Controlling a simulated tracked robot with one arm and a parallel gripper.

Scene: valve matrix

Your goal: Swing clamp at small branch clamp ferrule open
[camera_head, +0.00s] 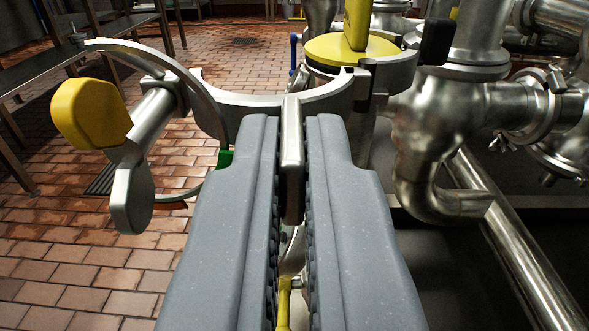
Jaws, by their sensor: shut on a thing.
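The steel clamp (330,93) is in the head camera view, in hinged curved sections. One section sits at the yellow-topped ferrule (345,47) at the upper right. Another curved section (190,82) stands out to the left, away from the ferrule, with a gap between. A yellow knob (90,113) on a metal stem hangs from this left section. My gripper (291,128) points away from the camera, its two grey fingers shut on an upright metal tab of the clamp. The fingers hide the tab's sides and part of the clamp's lower edge.
Steel pipes and fittings (440,125) crowd the right side close to the clamp, with a slanting pipe (520,245) below. Metal benches (70,60) stand at the upper left. The tiled floor (75,255) is open at left.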

